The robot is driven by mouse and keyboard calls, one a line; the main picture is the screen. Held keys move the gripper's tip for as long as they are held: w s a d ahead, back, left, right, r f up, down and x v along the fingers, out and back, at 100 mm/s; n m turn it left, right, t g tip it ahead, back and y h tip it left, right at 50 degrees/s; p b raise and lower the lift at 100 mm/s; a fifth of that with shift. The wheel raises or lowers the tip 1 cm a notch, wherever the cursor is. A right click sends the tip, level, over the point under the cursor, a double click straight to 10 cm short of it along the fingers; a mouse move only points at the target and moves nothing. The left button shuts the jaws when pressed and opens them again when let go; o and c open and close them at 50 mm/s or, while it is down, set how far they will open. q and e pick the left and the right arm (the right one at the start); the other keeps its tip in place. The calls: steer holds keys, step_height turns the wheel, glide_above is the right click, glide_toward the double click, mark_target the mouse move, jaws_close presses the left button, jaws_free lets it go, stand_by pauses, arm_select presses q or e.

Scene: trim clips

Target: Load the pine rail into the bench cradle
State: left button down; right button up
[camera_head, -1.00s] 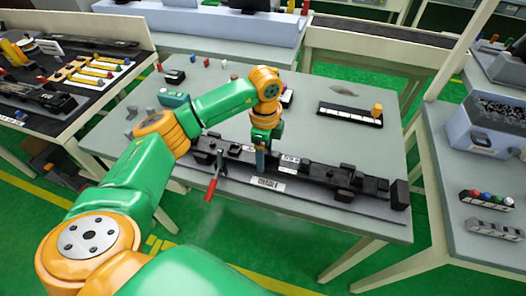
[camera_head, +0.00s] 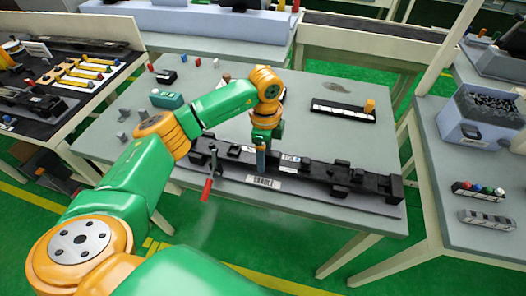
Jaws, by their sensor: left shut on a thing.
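The bench cradle (camera_head: 311,185) is a long black fixture with a white CRADLE label, lying along the near edge of the grey bench. A long dark bar, seemingly the pine rail (camera_head: 318,169), runs along it; its seating and edges are hard to tell from the black fixture. My left gripper (camera_head: 261,160) points down over the middle of the cradle and is shut, its tips at the dark bar. The exact grip is too small to see. A clamp with a red handle (camera_head: 207,189) stands at the cradle's left part. My right gripper is not in view.
A black strip with a white scale and an orange block (camera_head: 369,106) lies at the bench's back right. A teal box (camera_head: 167,99) and small blocks are at back left. A side table at right holds a blue-grey bin (camera_head: 480,125). The bench's middle right is clear.

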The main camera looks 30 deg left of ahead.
arm_select(q)
steer(key=shift+c, duration=1.4)
jaws_free()
steer(key=shift+d, duration=0.1)
steer(key=shift+o, duration=1.4)
steer(key=shift+d, duration=0.2)
step_height(320, 180, up, 7)
steer(key=shift+w+f+b, duration=0.1)
steer(key=shift+f+b, duration=0.1)
steer(key=shift+b, duration=0.7)
steer(key=shift+r, duration=0.3)
